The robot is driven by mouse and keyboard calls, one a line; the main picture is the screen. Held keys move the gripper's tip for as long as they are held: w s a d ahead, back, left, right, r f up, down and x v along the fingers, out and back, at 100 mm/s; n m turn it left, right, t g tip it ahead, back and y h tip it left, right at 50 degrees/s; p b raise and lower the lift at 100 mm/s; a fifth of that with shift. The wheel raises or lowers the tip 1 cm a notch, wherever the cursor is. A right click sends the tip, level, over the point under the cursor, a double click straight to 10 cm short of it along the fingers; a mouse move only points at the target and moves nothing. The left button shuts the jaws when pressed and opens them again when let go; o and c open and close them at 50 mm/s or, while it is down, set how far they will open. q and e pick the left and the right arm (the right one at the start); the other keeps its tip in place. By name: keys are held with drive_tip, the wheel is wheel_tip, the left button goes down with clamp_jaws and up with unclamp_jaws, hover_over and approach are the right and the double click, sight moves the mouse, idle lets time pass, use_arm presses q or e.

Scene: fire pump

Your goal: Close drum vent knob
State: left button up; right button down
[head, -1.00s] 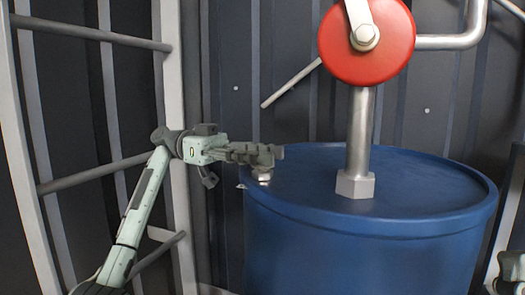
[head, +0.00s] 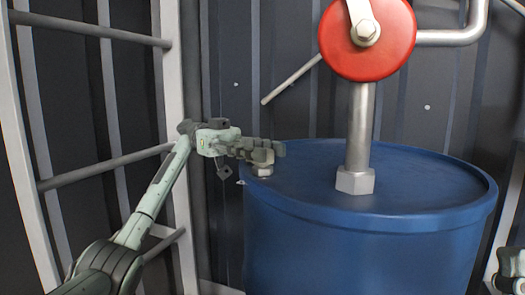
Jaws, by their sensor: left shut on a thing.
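The blue drum (head: 330,245) stands at the right of centre in the head view. The drum vent knob (head: 262,171) is a small metal piece on the left edge of the drum's lid. My left gripper (head: 268,153) is at the knob, with its fingers shut and covering the knob's upper part. Only the knob's lower metal part shows below the fingers. A small part of my right arm (head: 513,264) shows at the lower right edge; its fingers are not clearly visible.
A grey pump pipe (head: 359,125) with a hex base rises from the lid, under a red round pump body (head: 366,40). A crank handle (head: 291,82) sticks out to the left. A metal ladder (head: 105,165) stands at the left, behind my left arm. A corrugated wall is behind.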

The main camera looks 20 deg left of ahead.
use_arm(q)
drive_tip(key=o, duration=1.2)
wheel_tip(320, 180, up, 10)
drive_tip(key=shift+f, duration=0.1)
